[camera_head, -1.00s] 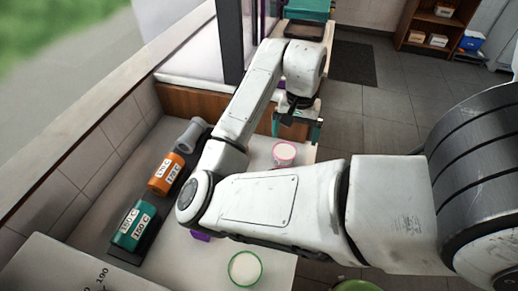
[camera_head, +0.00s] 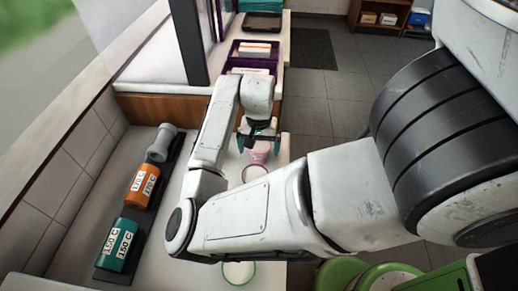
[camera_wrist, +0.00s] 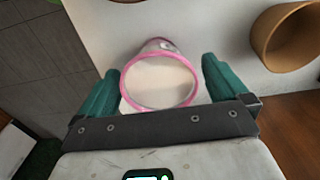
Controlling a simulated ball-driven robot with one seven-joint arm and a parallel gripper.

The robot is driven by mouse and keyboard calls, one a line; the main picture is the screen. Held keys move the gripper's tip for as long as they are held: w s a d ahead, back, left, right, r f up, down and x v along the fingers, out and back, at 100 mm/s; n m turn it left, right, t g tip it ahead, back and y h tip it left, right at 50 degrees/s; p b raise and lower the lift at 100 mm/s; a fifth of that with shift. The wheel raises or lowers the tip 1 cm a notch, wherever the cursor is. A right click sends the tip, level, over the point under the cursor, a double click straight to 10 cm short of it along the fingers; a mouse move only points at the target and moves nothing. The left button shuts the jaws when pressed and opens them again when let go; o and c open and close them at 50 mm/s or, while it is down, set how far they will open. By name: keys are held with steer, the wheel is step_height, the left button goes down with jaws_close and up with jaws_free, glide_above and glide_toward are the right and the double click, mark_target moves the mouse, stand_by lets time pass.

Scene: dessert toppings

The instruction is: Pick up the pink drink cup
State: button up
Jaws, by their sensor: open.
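The pink drink cup (camera_head: 259,158) stands on the white counter in the head view, below my gripper (camera_head: 260,148). In the wrist view the cup (camera_wrist: 160,82) has a pink rim and pale contents. It lies between the two teal fingers of my gripper (camera_wrist: 160,70), with a visible gap beside the right finger and a narrower one at the left. The gripper is open. My gripper partly hides the cup in the head view, and contact with the fingers cannot be made out.
A tan-rimmed cup (camera_head: 254,173) stands close by; it shows in the wrist view (camera_wrist: 287,38). A green-rimmed cup (camera_head: 238,273) is nearer. Orange (camera_head: 143,186) and teal (camera_head: 119,245) labelled dispensers line the left. The counter's right edge is close to the pink cup.

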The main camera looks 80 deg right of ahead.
steer(key=shift+f, duration=0.65)
steer(key=shift+c, duration=0.5)
steer(key=c, duration=1)
steer(key=shift+r, duration=0.1)
